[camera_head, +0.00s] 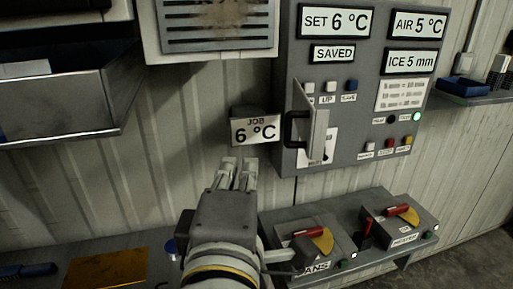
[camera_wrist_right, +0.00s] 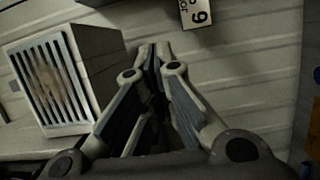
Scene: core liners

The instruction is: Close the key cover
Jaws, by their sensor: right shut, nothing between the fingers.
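The key cover (camera_head: 317,135) is a grey flap with a black bar handle (camera_head: 290,129) on the grey control panel (camera_head: 350,75). It stands swung out from the panel, open, partly hiding the panel face behind it. The keys labelled UP and SAVE (camera_head: 340,87) show uncovered just above and beside it. My right gripper (camera_head: 238,172) is shut and empty, below and left of the cover and apart from it. Its shut fingers also show in the right wrist view (camera_wrist_right: 157,58), where the cover is not seen. My left gripper is not in view.
A JOB 6 °C sign (camera_head: 255,129) is on the wall between my gripper and the panel. A vent box (camera_head: 218,25) hangs upper left. Below stand two switch boxes with red levers (camera_head: 310,245) (camera_head: 398,218). A metal bin (camera_head: 65,100) is at left.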

